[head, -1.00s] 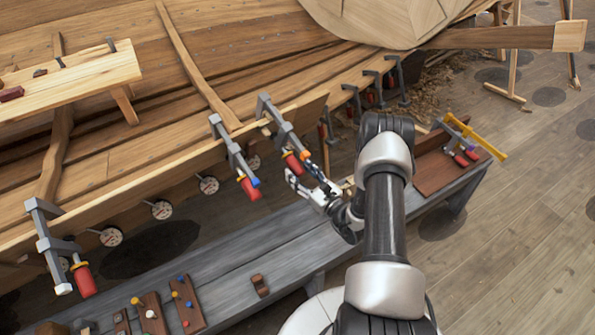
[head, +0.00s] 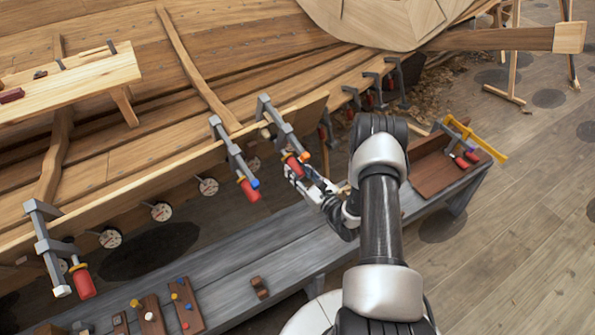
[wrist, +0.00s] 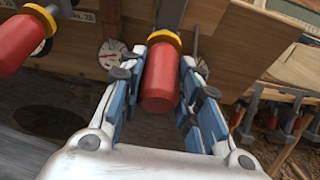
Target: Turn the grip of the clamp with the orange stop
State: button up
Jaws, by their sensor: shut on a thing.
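The clamp with the orange stop (head: 304,155) hangs on the hull's edge plank in the head view, its grey bar (head: 275,120) running down to the right. Its red grip (head: 294,166) is at the lower end; in the wrist view the grip (wrist: 160,78) stands between the fingers under a yellow collar (wrist: 163,38). My gripper (head: 303,172) is shut on this grip, with one blue-and-grey finger on each side in the wrist view (wrist: 158,85). The orange stop does not show in the wrist view.
A clamp with a blue stop (head: 254,183) hangs close on the left; its red grip (wrist: 18,42) shows in the wrist view. Another clamp with a white stop (head: 62,290) is farther left. The grey bench (head: 225,265) runs below, with small boards and tools.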

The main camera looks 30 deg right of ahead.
jog(key=shift+c, duration=1.2)
jog(key=m+y+b, duration=0.2)
jog(key=m, duration=0.1)
jog(key=shift+d+f+b, duration=0.1)
jog(key=shift+f+b, duration=0.05)
jog(key=shift+b, duration=0.2)
jog(key=shift+m+y+b, duration=0.95)
jog(key=shift+m+y, duration=0.15)
jog(key=shift+y, duration=0.2)
jog(key=o, duration=1.1)
jog(key=shift+c, duration=0.2)
